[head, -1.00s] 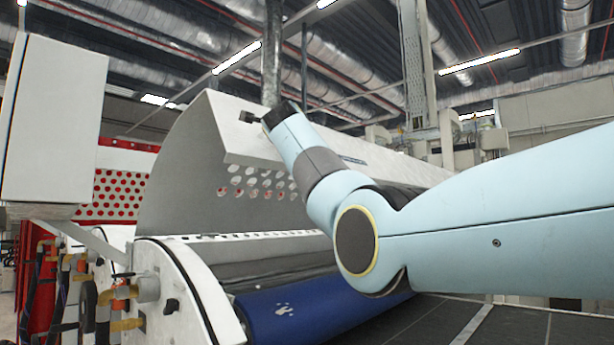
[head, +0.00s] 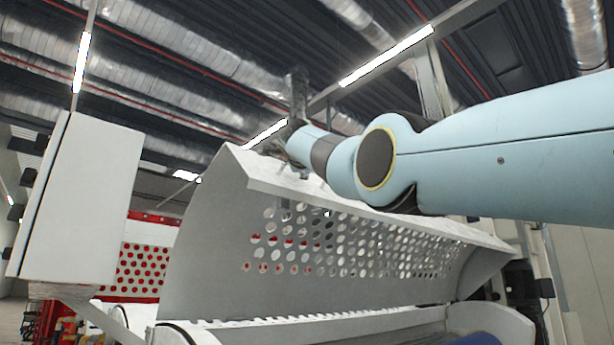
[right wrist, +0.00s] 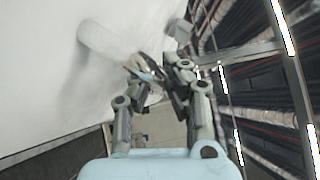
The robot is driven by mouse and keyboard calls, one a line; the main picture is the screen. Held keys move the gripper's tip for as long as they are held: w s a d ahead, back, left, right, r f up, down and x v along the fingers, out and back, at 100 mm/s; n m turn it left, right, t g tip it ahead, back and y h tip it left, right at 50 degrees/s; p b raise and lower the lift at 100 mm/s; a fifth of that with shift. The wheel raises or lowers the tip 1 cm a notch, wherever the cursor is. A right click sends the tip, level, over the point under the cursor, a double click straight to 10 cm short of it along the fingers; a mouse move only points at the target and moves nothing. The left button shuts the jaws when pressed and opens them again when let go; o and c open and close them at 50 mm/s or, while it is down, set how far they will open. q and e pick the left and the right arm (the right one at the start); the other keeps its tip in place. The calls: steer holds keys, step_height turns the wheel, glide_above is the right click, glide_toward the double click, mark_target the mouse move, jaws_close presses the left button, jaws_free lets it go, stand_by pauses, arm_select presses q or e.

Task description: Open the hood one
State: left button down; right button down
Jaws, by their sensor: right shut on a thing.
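The hood (head: 205,245) is a pale grey curved cover with a perforated panel. In the head view it stands raised above the roller machine, its upper lip high and its holed underside facing me. My right arm reaches in from the right to the hood's upper left edge. My right gripper (head: 292,165) is there, partly hidden behind the lip. In the right wrist view my right gripper (right wrist: 158,82) is shut on a pale bar-like handle (right wrist: 100,42) beside the hood's white surface (right wrist: 45,85). The exact contact is blurred. My left gripper is not in view.
A white box-shaped cabinet (head: 85,205) stands at the left. A red perforated guard (head: 140,268) is behind it. A blue roller (head: 480,340) shows at the lower right. Ceiling ducts and lamps are overhead.

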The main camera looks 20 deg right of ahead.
steer(key=shift+r, duration=0.1)
stand_by(0.3)
steer(key=c, duration=1.4)
jaws_free()
steer(key=shift+s+d, duration=0.1)
steer(key=shift+s+a, duration=0.15)
steer(key=shift+a, duration=0.05)
steer(key=v, duration=1.1)
steer(key=shift+s, duration=0.3)
